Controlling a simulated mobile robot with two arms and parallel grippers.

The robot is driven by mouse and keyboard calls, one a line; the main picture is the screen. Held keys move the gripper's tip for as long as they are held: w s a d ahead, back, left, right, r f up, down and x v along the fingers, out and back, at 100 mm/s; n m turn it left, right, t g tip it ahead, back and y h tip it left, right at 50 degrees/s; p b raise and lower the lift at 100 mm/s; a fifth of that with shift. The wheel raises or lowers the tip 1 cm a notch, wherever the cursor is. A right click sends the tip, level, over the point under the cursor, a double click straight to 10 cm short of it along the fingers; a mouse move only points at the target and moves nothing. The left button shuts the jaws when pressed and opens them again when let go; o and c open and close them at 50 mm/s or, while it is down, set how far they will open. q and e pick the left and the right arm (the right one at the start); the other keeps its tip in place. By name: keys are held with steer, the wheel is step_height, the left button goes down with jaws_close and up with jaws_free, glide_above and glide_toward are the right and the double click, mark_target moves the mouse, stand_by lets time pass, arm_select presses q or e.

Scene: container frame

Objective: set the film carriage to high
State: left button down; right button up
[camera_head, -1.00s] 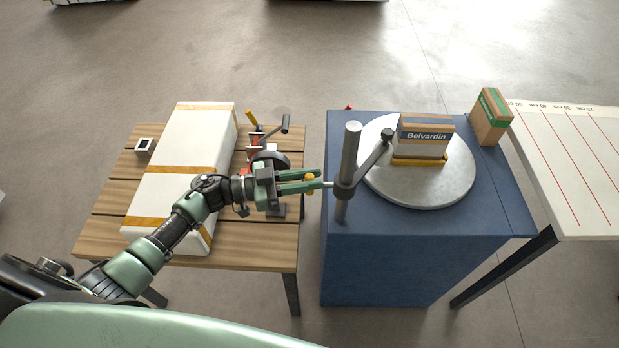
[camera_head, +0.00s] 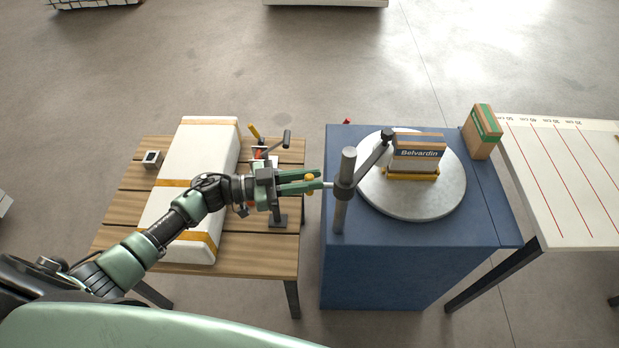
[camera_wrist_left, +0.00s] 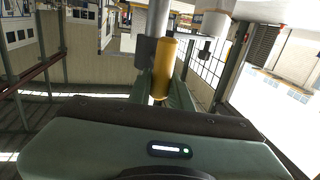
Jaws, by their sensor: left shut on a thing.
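A grey mast (camera_head: 340,215) stands upright at the left edge of the blue block (camera_head: 375,275). The film carriage (camera_head: 343,190) is a dark collar around the mast, in its upper part, with mast showing above and below. A grey arm (camera_head: 369,162) runs from near the mast to a dark end by the turntable. A yellow knob (camera_head: 309,177) sits on the carriage's left side. My left gripper (camera_head: 312,183) is shut on the knob, which also shows between the fingers in the left wrist view (camera_wrist_left: 165,68). My right gripper is not in view.
A round turntable (camera_head: 425,208) carries a "Belvardin" box (camera_head: 418,155). A green-striped carton (camera_head: 482,132) stands at the block's far right corner. My left arm crosses a wooden table (camera_head: 255,257) with a long white box (camera_head: 205,150) and a small tool (camera_head: 264,150). A red-lined table (camera_head: 570,180) stands right.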

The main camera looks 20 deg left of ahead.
arm_select(q)
steer(key=shift+w+r, duration=0.2)
steer(key=shift+r, duration=0.3)
steer(key=c, duration=1.3)
jaws_free()
steer(key=shift+c, duration=0.2)
steer(key=shift+o, duration=0.2)
steer(key=shift+s+f, duration=0.15)
steer(key=shift+a+f, duration=0.1)
steer(key=shift+s+a+f, duration=0.1)
steer(key=shift+s+a, duration=0.05)
steer(key=shift+a, duration=0.1)
steer(key=b+v, duration=0.2)
steer(key=v, duration=0.5)
steer(key=shift+b, duration=0.4)
